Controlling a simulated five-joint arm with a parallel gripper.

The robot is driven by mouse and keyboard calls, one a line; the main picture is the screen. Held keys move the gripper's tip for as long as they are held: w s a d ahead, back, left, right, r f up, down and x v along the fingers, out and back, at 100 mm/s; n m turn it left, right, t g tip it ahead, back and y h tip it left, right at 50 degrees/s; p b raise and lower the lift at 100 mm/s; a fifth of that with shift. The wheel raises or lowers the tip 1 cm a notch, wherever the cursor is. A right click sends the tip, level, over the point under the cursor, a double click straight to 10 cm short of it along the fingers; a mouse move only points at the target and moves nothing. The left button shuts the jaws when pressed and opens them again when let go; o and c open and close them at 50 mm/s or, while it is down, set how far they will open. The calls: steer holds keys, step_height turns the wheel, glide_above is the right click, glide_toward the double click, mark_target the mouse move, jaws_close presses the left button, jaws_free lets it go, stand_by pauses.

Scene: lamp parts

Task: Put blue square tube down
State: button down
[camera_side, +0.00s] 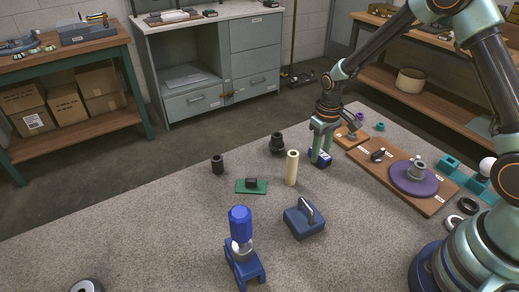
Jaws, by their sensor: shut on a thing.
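My gripper (321,150) points down at the back of the grey work surface, left of the wooden board. It is shut on the blue square tube (320,159), a short dark blue piece with a pale mark on it. The fingers cover part of the tube. The tube is at or close to the surface; I cannot tell whether it touches it.
A cream cylinder (292,168) stands just left of the tube, with a black part (277,145) behind. A blue block with a metal handle (304,220) and an upright blue part (240,225) stand in front. The wooden board (432,205) holds a purple disc (400,182).

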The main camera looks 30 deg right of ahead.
mark_target(321, 153)
steer(key=c, duration=0.5)
jaws_free()
steer(key=shift+c, duration=0.2)
step_height(321, 153, up, 12)
steer(key=s+a+r+t, duration=0.3)
steer(key=s+r+t, duration=0.2)
steer(key=s+r, duration=0.7)
steer(key=shift+s+r+t, duration=0.25)
steer(key=shift+s+t, duration=0.05)
steer(key=shift+s, duration=0.95)
